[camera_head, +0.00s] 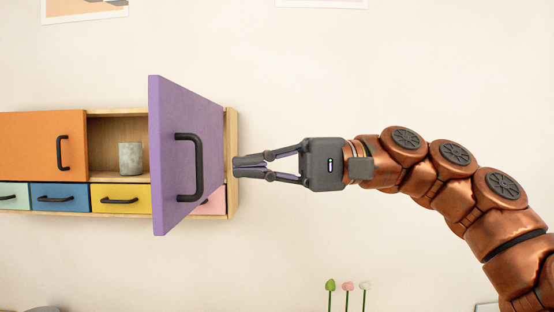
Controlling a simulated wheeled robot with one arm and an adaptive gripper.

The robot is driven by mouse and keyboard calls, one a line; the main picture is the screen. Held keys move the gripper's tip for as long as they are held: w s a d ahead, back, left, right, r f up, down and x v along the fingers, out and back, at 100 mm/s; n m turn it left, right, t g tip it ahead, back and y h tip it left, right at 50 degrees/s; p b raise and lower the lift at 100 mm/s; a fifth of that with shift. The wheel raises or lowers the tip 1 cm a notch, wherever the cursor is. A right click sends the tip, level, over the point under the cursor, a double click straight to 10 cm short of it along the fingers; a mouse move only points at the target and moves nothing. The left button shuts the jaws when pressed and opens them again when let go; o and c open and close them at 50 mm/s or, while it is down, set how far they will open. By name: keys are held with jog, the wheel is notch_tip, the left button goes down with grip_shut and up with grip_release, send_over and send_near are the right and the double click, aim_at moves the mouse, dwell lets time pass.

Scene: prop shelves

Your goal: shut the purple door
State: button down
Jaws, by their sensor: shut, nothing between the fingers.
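The purple door (172,130) stands swung open from the wall cabinet (232,150), hinged on its right side. It carries a black bar handle (199,167) on the face toward the right. My gripper (236,167) is shut and empty, its fingers pointing left. In the picture it lies right of the door and handle, over the cabinet's right edge, with a gap to the handle. I cannot tell its depth relative to the door. The door hides the right part of the cabinet.
A grey cup (131,158) stands in the open compartment beside the shut orange door (35,146). Below are blue (60,190), yellow (121,192) and pink (211,203) drawers, partly hidden. Several flower-like stems (347,287) rise at the bottom.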

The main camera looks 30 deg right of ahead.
jog(key=shift+p+x, duration=0.45)
jog(key=shift+x, duration=1.25)
jog(key=shift+a, duration=0.1)
